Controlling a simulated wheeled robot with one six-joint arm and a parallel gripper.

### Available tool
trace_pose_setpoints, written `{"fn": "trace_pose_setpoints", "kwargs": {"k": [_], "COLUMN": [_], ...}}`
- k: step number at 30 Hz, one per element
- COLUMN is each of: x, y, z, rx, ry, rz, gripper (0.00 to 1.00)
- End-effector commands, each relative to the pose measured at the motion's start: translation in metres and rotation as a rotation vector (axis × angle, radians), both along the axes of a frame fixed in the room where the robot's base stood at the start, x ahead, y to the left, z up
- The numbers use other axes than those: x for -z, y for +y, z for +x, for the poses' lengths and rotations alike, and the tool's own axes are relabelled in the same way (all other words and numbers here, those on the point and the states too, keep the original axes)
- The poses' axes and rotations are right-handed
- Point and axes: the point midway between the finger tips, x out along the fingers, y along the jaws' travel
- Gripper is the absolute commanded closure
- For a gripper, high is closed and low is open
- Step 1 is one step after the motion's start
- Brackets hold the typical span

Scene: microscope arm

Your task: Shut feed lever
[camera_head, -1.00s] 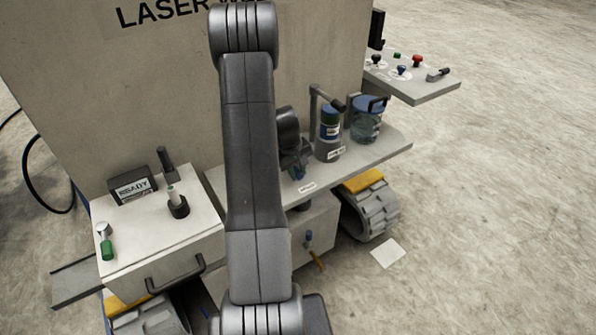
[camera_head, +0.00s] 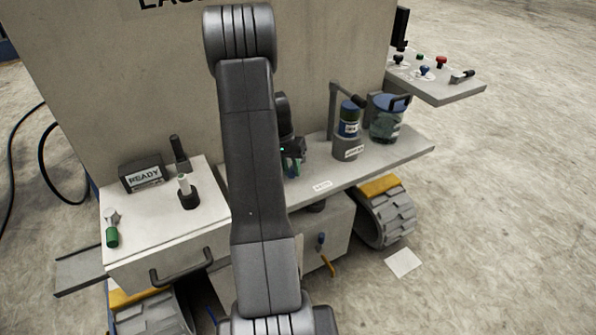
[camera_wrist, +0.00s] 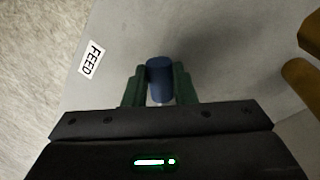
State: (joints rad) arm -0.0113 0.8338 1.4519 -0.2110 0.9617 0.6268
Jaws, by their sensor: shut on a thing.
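The feed lever shows in the wrist view as a blue cylindrical knob (camera_wrist: 160,78) between my two green fingertips. My gripper (camera_wrist: 160,88) is shut on it. A white FEED label (camera_wrist: 91,58) lies on the grey surface to the knob's upper left in that view. In the head view, my gripper (camera_head: 291,165) is low over the shelf, partly hidden behind my arm, with a bit of blue at its tips. The small white label (camera_head: 322,186) is to its right, on the shelf's front edge. The lever's base and pivot are hidden.
A blue-topped bottle (camera_head: 348,125) in a holder and a blue-lidded jar (camera_head: 386,120) stand on the shelf right of my gripper. Yellow parts (camera_wrist: 302,80) sit at right in the wrist view. The READY box (camera_head: 143,177) is left.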

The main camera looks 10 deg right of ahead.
Motion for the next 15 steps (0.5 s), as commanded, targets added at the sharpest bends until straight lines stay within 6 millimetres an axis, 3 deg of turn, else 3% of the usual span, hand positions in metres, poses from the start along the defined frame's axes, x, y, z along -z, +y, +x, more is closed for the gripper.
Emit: {"fn": "trace_pose_setpoints", "kwargs": {"k": [15], "x": [-0.001], "y": [0.015], "z": [0.012], "rx": [0.217], "ry": [-0.003], "rz": [0.0], "gripper": [1.0]}}
